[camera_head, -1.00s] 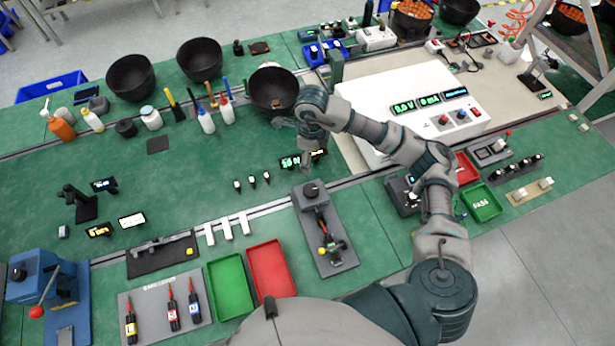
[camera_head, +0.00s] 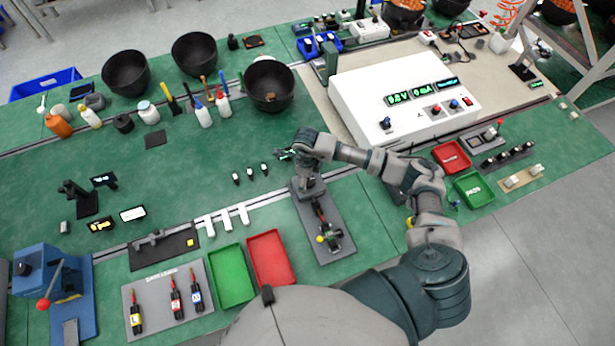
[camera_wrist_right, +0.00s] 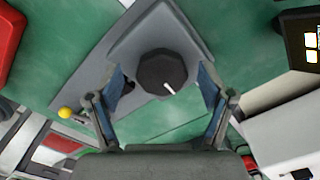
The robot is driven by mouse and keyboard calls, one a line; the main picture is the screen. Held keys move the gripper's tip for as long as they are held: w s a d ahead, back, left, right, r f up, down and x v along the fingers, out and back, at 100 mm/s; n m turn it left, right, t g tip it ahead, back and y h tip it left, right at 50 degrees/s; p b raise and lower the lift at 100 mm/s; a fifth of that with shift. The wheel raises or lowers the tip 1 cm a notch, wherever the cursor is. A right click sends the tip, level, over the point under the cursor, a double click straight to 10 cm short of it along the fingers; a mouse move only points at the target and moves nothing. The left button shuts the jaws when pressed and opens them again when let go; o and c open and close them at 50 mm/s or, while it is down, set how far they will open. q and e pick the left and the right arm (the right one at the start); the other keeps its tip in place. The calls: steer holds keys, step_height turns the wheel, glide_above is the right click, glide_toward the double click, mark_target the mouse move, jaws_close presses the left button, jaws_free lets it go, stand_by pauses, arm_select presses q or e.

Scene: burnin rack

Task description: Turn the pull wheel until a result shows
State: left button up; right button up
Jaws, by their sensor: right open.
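The pull wheel, a black knob with a white pointer line (camera_wrist_right: 163,72), sits on the wide end of a grey fixture plate in the right wrist view. The line points down and to the right. My right gripper (camera_wrist_right: 161,80) is open, with one finger on each side of the knob; I cannot tell whether they touch it. In the head view the right gripper (camera_head: 308,184) is over the upper end of the grey fixture (camera_head: 340,258) and hides the knob. A small display (camera_head: 285,154) beside it is mostly hidden by my arm. My left gripper is not in view.
A green tray (camera_head: 231,297) and a red tray (camera_head: 291,276) lie left of the fixture. A white power supply (camera_head: 350,100) stands behind my right arm. Small white-topped parts (camera_head: 250,173) lie left of the gripper.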

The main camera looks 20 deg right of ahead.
steer(key=shift+a, duration=0.2)
steer(key=shift+c, duration=0.7)
steer(key=shift+d, duration=0.4)
steer(key=c, duration=0.8)
steer(key=shift+d, duration=0.15)
steer(key=shift+c, duration=1.1)
